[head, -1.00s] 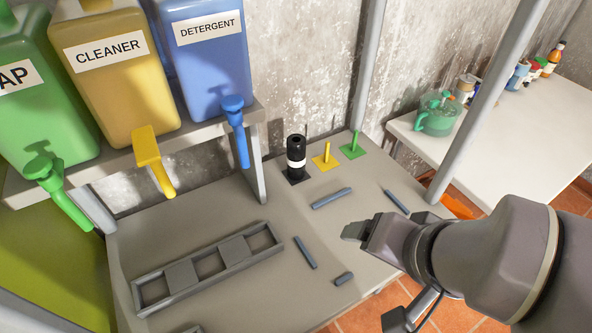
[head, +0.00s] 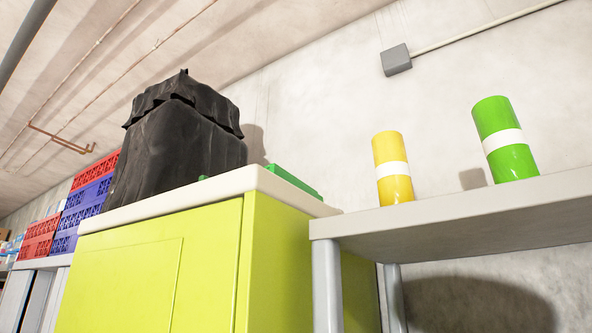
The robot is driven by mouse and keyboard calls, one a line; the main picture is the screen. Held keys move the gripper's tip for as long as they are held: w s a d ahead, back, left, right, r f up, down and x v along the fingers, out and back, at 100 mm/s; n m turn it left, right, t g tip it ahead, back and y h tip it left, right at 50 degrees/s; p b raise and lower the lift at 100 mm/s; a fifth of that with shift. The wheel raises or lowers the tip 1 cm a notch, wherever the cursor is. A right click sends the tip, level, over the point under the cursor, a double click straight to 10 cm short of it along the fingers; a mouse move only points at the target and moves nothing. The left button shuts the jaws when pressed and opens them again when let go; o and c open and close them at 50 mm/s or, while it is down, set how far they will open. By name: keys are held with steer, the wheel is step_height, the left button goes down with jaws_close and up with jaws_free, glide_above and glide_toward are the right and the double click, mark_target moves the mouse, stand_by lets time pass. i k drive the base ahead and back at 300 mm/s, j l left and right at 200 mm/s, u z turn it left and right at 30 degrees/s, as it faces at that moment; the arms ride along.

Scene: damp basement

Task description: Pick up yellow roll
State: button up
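The yellow roll (head: 392,168) stands upright on a grey shelf (head: 470,222) in the right half of the head view. It is a yellow cylinder with a white band around its middle. A green roll (head: 504,139) with a white band stands on the same shelf to its right, with a clear gap between them. My gripper is not in the head view now, so its state and its distance from the roll do not show.
A yellow-green cabinet (head: 140,285) with a pale top stands left of the shelf. On it are a black wrapped bundle (head: 180,140) and a flat green object (head: 293,181). Red and blue crates (head: 82,205) are stacked farther left. A grey box (head: 396,60) is on the wall.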

mark_target(392, 171)
steer(key=k+l+u, duration=0.25)
steer(key=k+l, duration=0.15)
steer(key=k+l+u, duration=0.25)
steer(key=k, duration=0.2)
steer(key=k+l+u, duration=0.25)
steer(key=k, duration=0.2)
steer(key=l+u, duration=0.15)
steer(key=l, duration=0.3)
steer(key=k+l+u, duration=0.1)
steer(key=l, duration=0.3)
steer(key=k+l+u, duration=0.15)
steer(key=l, duration=0.25)
